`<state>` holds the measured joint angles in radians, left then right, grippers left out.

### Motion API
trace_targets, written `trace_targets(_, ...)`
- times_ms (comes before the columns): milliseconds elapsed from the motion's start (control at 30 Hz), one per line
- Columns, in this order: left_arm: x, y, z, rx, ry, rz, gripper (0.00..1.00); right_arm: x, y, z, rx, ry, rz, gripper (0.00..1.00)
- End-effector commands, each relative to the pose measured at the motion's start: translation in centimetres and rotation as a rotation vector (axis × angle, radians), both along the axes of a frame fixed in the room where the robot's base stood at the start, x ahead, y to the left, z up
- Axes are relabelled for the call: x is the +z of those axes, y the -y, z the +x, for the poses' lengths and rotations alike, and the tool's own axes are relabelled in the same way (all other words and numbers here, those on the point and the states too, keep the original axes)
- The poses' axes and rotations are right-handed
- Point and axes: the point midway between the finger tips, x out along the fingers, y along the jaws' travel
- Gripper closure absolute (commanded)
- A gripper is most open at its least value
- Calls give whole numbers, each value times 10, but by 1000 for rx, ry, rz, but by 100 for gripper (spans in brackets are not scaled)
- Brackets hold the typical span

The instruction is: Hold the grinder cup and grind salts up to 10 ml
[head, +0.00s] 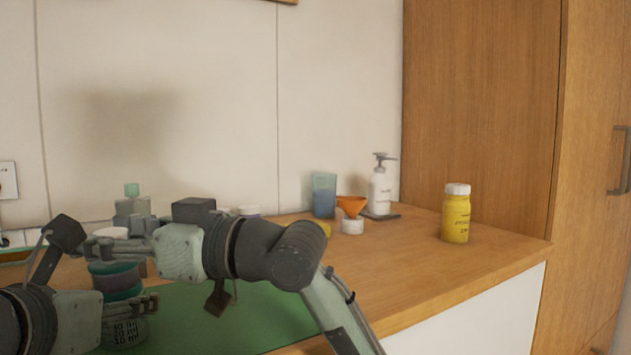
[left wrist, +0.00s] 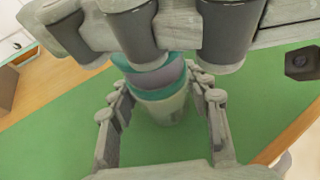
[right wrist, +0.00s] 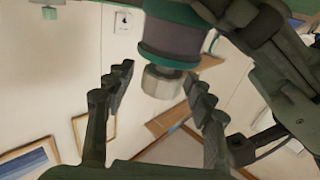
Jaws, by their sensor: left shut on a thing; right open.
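The grinder cup (head: 115,283) has teal bands around a purple-grey section and a clear lower part with ml markings, over the green mat (head: 228,315). In the left wrist view the grinder cup (left wrist: 165,108) stands between the fingers of my left gripper (left wrist: 162,98), which is shut on it. My left gripper (head: 143,305) is low at the cup in the head view. My right gripper (head: 125,245) is open at the cup's top. In the right wrist view the cup's metal knob (right wrist: 162,83) lies between the open fingers (right wrist: 160,85); I cannot tell whether they touch it.
A yellow bottle (head: 455,218) stands at the right of the wooden counter. A green-capped bottle (head: 132,205) is behind my right gripper. The counter's front right is clear.

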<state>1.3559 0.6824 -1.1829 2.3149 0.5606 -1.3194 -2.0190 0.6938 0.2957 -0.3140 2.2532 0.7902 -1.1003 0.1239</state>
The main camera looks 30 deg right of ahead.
Motion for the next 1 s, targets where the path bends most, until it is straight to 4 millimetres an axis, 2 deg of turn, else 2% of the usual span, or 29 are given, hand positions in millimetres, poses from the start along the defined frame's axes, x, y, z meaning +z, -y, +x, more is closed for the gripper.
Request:
trace_targets(100,1,0,0,0,3,-1,86,1,2,0,87,1,9,45)
trace_targets(700,1,0,0,0,2,-1,86,0,98,-75,82,0,1,45)
trace_targets(1000,1,0,0,0,2,-1,86,8,142,-33,-64,51,-38,45)
